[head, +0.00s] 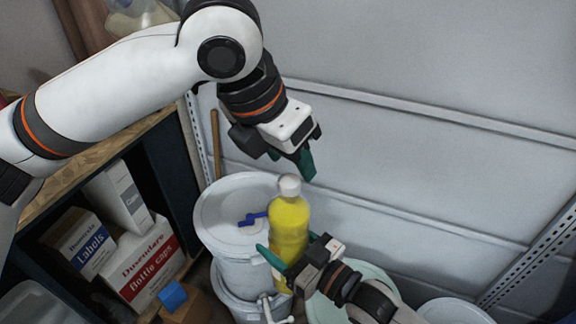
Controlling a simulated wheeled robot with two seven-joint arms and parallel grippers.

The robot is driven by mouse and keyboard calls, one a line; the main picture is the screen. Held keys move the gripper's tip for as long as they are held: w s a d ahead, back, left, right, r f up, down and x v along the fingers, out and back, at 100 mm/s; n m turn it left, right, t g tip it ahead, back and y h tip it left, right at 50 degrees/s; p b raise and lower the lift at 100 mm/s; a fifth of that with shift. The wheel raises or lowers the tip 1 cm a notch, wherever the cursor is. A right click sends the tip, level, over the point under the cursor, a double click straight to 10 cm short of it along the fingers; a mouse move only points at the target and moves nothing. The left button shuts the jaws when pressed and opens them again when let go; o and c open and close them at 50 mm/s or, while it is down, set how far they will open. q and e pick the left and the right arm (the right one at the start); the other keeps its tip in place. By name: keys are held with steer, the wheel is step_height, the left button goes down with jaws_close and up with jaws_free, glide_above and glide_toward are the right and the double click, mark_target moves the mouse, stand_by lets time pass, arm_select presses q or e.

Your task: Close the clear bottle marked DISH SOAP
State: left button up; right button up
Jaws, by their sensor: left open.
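The clear bottle (289,228) holds yellow liquid and stands roughly upright; no DISH SOAP marking can be read from here. A white cap (289,185) sits at its top; I cannot tell how tightly. My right gripper (293,250) comes in from the lower right, with its green fingers on either side of the bottle's lower body, and appears shut on it. It hides part of the bottle's base. My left gripper (291,164) is open and empty, pointing down just above the cap and apart from it.
A pale lidded drum (220,205) with a blue tap-like part (253,218) stands just behind and left of the bottle. More drum tops (455,312) are at lower right. A shelf with boxes (140,262) is at left. A grey wall (430,70) closes the back.

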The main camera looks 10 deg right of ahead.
arm_select(q)
steer(key=shift+r, duration=0.8)
steer(key=shift+c, duration=0.2)
